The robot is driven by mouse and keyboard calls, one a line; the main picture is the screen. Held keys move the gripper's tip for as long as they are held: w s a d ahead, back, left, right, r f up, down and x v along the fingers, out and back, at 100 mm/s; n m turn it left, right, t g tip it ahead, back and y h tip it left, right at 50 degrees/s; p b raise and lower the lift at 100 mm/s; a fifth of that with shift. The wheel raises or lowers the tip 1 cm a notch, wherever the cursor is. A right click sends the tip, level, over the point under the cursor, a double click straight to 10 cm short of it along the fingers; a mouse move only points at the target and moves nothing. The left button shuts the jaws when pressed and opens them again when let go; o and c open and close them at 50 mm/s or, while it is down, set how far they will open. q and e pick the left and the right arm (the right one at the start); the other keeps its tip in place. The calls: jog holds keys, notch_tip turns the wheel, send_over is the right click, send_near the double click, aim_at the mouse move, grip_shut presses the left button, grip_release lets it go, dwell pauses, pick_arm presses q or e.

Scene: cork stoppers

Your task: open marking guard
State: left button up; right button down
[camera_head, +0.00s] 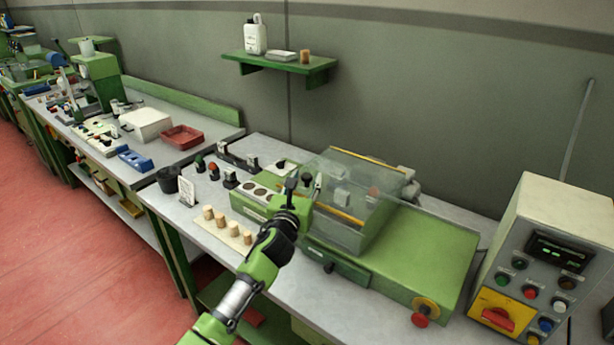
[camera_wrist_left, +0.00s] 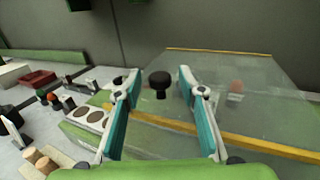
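The marking guard (camera_head: 352,190) is a clear cover with yellow edge strips, standing over the left part of the green marking machine (camera_head: 425,250). It also fills the right of the left wrist view (camera_wrist_left: 245,95). A black round knob (camera_wrist_left: 159,79) on a short stem shows near the guard's left side. My left gripper (camera_head: 304,184) is at that side of the guard. Its two fingers are apart in the left wrist view (camera_wrist_left: 158,92), with the knob seen between the tips. I cannot tell whether they touch it. My right gripper is not in view.
Cork stoppers (camera_head: 221,220) stand on a pale strip at the bench front. A plate with round holes (camera_head: 256,192) lies left of the guard. A control box (camera_head: 545,265) stands at the right. A wall shelf (camera_head: 280,64) hangs behind the bench.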

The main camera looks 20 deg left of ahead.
aim_at(352, 206)
pick_arm(q)
jog(key=shift+w, duration=1)
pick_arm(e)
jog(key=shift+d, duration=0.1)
